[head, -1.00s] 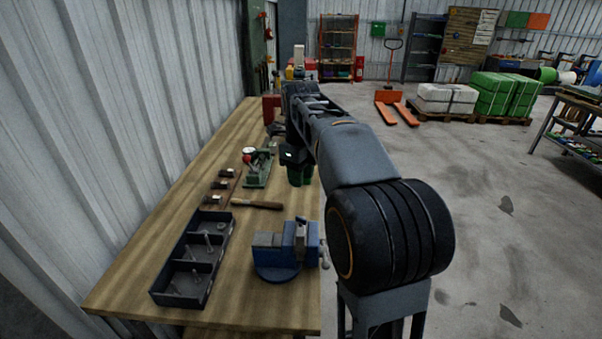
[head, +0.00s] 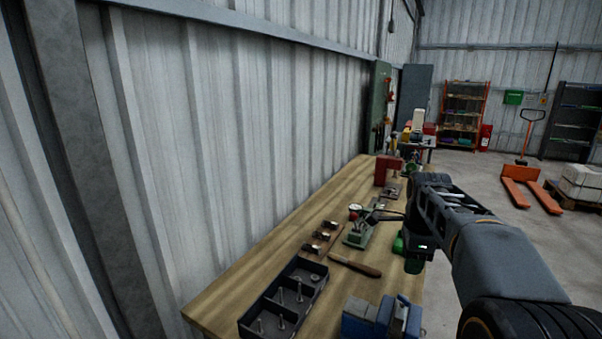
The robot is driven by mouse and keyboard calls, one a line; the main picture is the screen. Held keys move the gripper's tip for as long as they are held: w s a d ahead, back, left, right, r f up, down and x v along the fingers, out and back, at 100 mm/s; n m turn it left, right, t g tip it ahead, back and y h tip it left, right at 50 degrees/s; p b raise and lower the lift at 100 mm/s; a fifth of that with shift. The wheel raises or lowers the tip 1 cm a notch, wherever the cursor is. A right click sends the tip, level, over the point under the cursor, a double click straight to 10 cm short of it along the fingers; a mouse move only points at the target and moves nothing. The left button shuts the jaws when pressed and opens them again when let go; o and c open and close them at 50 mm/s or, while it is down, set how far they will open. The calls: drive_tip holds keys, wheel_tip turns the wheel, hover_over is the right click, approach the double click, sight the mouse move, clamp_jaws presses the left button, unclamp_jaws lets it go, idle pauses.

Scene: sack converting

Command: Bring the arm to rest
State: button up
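My arm comes in from the lower right and reaches forward along the right side of the workbench (head: 240,290). My gripper (head: 388,215) is at the far end of the arm, small and dark, over the right part of the bench. It is partly lost against the dark arm links and the bench tools, so I cannot make out whether its fingers are apart. I see nothing clearly held in it.
A corrugated wall (head: 230,130) bounds the left. Open floor lies right, before an orange pallet jack (head: 532,190).

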drive_tip(key=s+a+f+n+t, duration=0.1)
drive_tip(key=s+a+f+n, duration=0.3)
drive_tip(key=s+n, duration=0.4)
drive_tip(key=s+a+f+n+t, duration=0.2)
drive_tip(key=s+a+n, duration=0.3)
drive_tip(key=n, duration=0.8)
drive_tip(key=s+f, duration=0.1)
drive_tip(key=s, duration=0.2)
drive_tip(key=shift+s+a+f+t, duration=0.15)
drive_tip(key=shift+s+f+t, duration=0.15)
drive_tip(key=shift+s+f, duration=0.1)
drive_tip(key=shift+w, duration=0.1)
